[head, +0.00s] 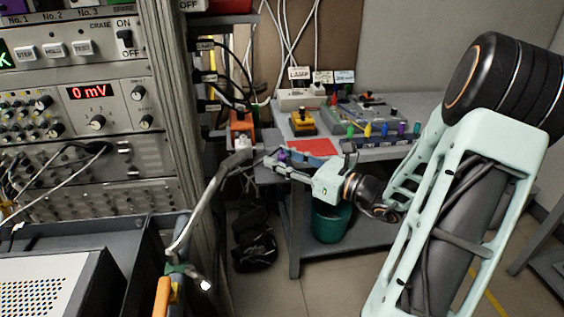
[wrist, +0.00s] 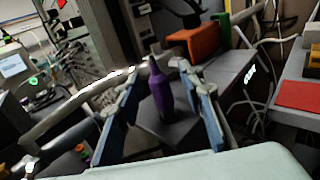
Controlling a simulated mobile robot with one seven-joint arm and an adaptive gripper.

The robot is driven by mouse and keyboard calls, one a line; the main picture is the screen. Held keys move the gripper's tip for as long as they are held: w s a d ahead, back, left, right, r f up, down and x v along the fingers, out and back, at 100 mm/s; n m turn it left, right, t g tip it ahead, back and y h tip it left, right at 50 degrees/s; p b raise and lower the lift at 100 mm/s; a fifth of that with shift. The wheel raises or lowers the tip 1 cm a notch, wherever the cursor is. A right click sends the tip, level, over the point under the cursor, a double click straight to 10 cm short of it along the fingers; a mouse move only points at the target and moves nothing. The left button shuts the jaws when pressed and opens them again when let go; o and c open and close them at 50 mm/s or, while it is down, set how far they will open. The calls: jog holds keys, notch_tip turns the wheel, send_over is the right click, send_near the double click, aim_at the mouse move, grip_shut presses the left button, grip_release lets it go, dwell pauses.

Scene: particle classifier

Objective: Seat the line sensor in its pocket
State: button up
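My gripper (head: 280,160) reaches left over the near corner of the grey bench in the head view. In the wrist view its two blue fingers (wrist: 159,72) are spread, with visible gaps between them and an upright purple piece (wrist: 160,95). The purple piece has a narrow top and stands on a grey surface; it also shows as a small purple patch by my fingers in the head view (head: 282,155). I cannot tell for certain whether this piece is the line sensor. I cannot make out the pocket; fingers and bench clutter hide parts of that area.
The grey bench (head: 372,152) holds a red mat (head: 312,147), a yellow block (head: 303,123) and a board with several coloured pegs (head: 375,120). An orange box (head: 241,127) stands behind my gripper. A bent metal tube (head: 205,205) rises at the left. A green bin (head: 330,225) is below.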

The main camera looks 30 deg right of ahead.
aim_at(282, 154)
grip_shut()
jog(key=shift+r, duration=0.55)
notch_tip(282, 154, up, 2)
jog(key=shift+r+p, duration=0.25)
jog(key=shift+p, duration=0.5)
jog(key=s+a+r+p, duration=0.3)
jog(key=s+r, duration=0.6)
jog(key=s, duration=0.4)
jog(key=shift+s+a+r+p, duration=0.25)
jog(key=shift+a+p, duration=0.1)
jog(key=shift+a, duration=0.1)
jog(key=shift+w, duration=0.1)
